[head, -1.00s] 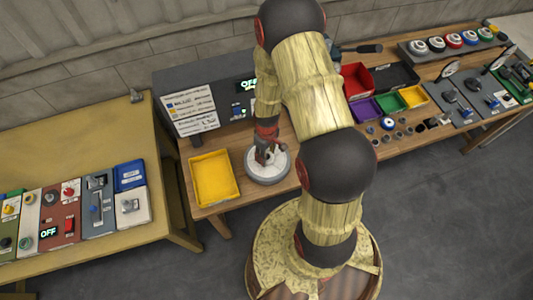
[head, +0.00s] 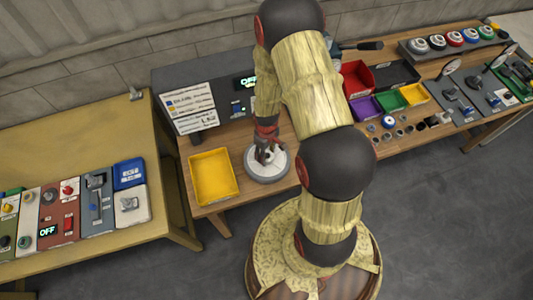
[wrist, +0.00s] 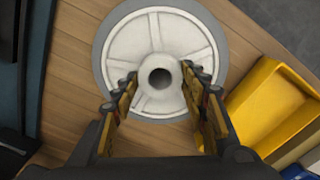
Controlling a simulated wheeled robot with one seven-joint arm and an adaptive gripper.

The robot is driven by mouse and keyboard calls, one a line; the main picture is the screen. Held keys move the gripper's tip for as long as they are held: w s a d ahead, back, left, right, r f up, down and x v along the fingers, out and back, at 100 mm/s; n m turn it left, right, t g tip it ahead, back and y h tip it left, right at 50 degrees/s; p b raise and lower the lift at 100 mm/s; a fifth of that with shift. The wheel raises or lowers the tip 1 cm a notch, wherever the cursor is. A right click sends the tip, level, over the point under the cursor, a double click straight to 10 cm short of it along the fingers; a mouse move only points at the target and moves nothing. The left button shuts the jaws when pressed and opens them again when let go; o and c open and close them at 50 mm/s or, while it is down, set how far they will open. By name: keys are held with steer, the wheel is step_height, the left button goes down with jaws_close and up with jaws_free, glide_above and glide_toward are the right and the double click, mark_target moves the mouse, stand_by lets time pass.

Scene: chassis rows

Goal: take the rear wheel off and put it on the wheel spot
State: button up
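A white spoked disc (wrist: 166,40) with a raised hub and a dark central hole lies flat on a wider grey round base on the wooden table. It also shows in the head view (head: 280,166). I cannot tell from its look whether it is the rear wheel, the wheel spot, or one on the other. My gripper (wrist: 160,77) is directly over it, with one fingertip on each side of the hub. The fingers are apart, and they appear close to the hub but not pressed on it. In the head view my gripper (head: 267,158) partly covers the disc. No chassis is recognisable.
A yellow tray (head: 235,181) stands just left of the disc; its wall is close to my gripper in the wrist view (wrist: 247,105). A dark panel with a label board (head: 188,108) stands behind. Coloured bins (head: 357,78) and small parts lie to the right.

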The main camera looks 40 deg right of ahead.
steer(key=o, duration=0.5)
steer(key=shift+r, duration=0.1)
step_height(320, 180, up, 12)
stand_by(0.5)
